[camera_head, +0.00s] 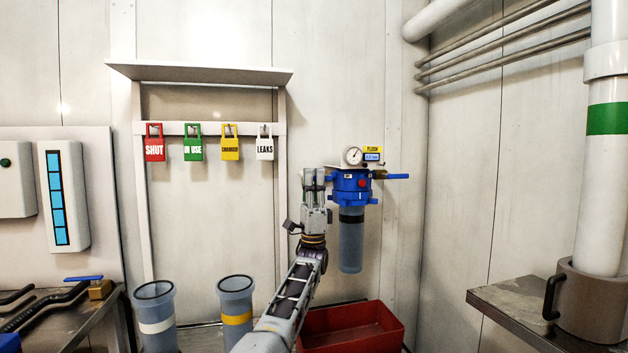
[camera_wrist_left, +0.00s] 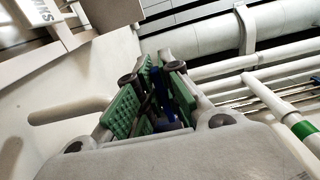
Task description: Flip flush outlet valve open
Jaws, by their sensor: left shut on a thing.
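A filter unit with a blue head (camera_head: 350,184) and a hanging grey-blue bowl (camera_head: 351,245) is on the back wall. It carries a round gauge (camera_head: 353,155) and a yellow label (camera_head: 373,149). On its right side a brass valve has a blue lever (camera_head: 397,176), pointing level to the right. My left gripper (camera_head: 314,176) is at the left side of the blue head, fingers up. The left wrist view shows its green pads (camera_wrist_left: 152,95) closed around a narrow blue lever (camera_wrist_left: 162,88). The valve under that lever is hidden by the gripper. My right gripper is not in view.
A red bin (camera_head: 350,330) stands below the filter. Two grey canisters (camera_head: 236,300) stand left of my arm. A rack with coloured tags (camera_head: 194,142) is on the wall. A metal bench (camera_head: 520,305) with a large white pipe is at right.

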